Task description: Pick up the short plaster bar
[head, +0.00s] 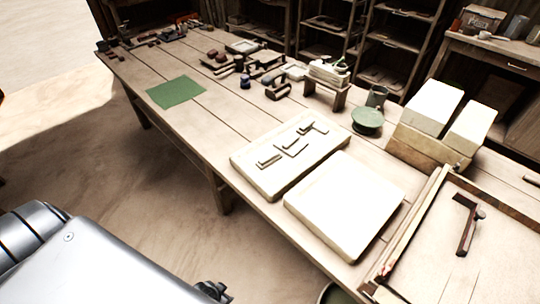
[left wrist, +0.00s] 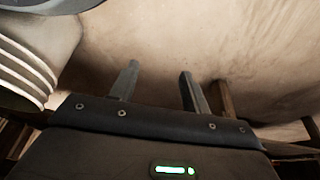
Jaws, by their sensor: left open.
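Two pale plaster bars lie side by side on a wooden block at the right of the table in the head view. The smaller one, which looks like the short plaster bar (head: 470,128), is on the right. The larger plaster bar (head: 433,106) is on the left. My left gripper (left wrist: 157,80) is open and empty in the left wrist view, its two fingers apart over bare floor, and no bar shows there. My right gripper is not in view.
The wooden block (head: 425,151) stands behind a wood-framed board (head: 500,240) with a dark-headed tool (head: 467,222) on it. Two pale slabs, one bare (head: 345,205) and one bearing small metal pieces (head: 262,178), lie to the left. A green dish (head: 367,118) stands nearby.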

